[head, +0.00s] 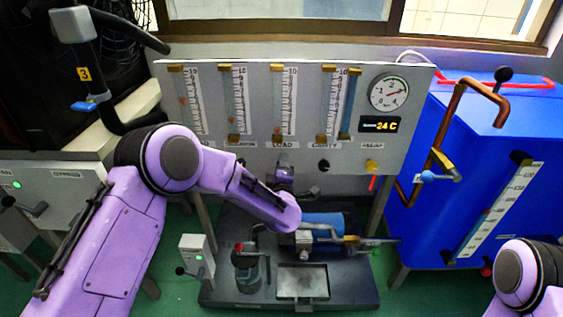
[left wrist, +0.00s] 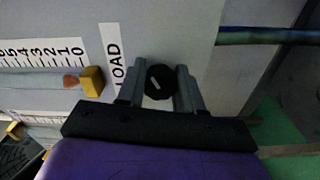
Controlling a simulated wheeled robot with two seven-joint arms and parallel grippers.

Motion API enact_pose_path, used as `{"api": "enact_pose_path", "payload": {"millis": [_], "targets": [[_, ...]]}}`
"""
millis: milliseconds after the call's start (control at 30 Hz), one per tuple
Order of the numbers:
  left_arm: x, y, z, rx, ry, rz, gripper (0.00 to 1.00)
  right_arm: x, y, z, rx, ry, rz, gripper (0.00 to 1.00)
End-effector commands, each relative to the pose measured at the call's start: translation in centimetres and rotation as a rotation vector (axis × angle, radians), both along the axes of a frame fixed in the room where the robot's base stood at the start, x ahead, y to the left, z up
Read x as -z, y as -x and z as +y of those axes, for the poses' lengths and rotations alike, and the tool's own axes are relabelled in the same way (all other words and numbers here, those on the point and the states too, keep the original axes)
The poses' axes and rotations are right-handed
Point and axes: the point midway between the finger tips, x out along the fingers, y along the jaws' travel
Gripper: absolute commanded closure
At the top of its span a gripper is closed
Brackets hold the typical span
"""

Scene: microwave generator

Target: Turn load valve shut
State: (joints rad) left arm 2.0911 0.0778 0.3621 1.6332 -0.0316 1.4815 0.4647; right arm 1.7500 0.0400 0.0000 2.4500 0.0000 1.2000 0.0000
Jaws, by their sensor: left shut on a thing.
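The load valve is a round black knob with a pale line mark (left wrist: 158,82), beside the LOAD label (left wrist: 114,58) on the grey panel. In the left wrist view the two fingers of my left gripper (left wrist: 160,76) are closed on the knob, one on each side. In the head view my left gripper (head: 287,178) is at the panel below the LOAD label (head: 283,145), and the arm hides the knob. My right gripper is out of view; only part of my right arm shows at the lower right.
The grey panel (head: 258,110) carries several flow tubes, a round gauge (head: 388,93) and a 24 C display (head: 381,124). A blue tank (head: 490,150) stands right; a pump (head: 320,228) is below.

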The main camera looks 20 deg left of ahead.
Motion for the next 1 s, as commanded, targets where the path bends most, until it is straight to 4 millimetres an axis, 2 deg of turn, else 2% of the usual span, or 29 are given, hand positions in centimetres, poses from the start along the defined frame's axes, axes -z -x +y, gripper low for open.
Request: {"api": "enact_pose_path", "payload": {"millis": [33, 500, 1000], "targets": [[-0.7, -0.2, -0.8, 0.020, -0.044, 0.003, 0.95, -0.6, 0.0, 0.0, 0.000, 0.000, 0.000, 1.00], [-0.1, -0.1, -0.8, 0.019, -0.367, 0.099, 0.95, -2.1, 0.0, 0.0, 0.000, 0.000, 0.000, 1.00], [0.3, 0.0, -0.7, 0.019, -0.462, 0.130, 0.95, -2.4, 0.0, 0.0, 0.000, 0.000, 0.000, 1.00]]}}
